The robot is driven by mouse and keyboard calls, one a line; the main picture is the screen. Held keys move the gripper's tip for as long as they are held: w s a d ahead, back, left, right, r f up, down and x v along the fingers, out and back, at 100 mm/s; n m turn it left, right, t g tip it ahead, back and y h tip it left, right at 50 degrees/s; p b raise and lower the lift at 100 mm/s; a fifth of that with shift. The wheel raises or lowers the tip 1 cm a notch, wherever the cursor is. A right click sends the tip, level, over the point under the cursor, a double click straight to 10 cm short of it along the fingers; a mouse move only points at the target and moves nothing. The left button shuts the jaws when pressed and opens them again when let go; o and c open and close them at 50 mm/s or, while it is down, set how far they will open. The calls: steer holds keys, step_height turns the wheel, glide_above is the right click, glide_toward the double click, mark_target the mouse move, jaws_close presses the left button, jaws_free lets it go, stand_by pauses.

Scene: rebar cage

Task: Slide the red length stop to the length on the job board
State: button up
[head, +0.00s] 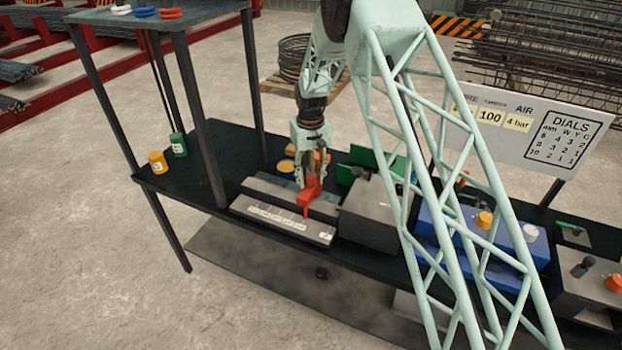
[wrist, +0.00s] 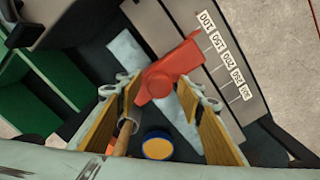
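The red length stop (head: 308,198) sits on the grey length gauge (head: 270,224), above its strip of number labels. My gripper (head: 311,165) is down over the stop, pointing downward. Its two padded fingers (wrist: 160,88) stand on either side of the stop's rounded part; whether they press on it is unclear. The job board (head: 520,125) shows 100 and 4 bar; my arm hides its left part.
A dark box (head: 370,215) stands right of the gauge, with green plates (head: 376,160) behind. A round blue-and-yellow tin (head: 286,168) is behind the gauge. A blue unit with knobs (head: 510,245) is farther right.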

steer(key=shift+r, duration=0.15)
step_height(320, 180, up, 12)
stand_by(1.0)
steer(key=shift+f, duration=0.2)
steer(key=shift+r, duration=0.15)
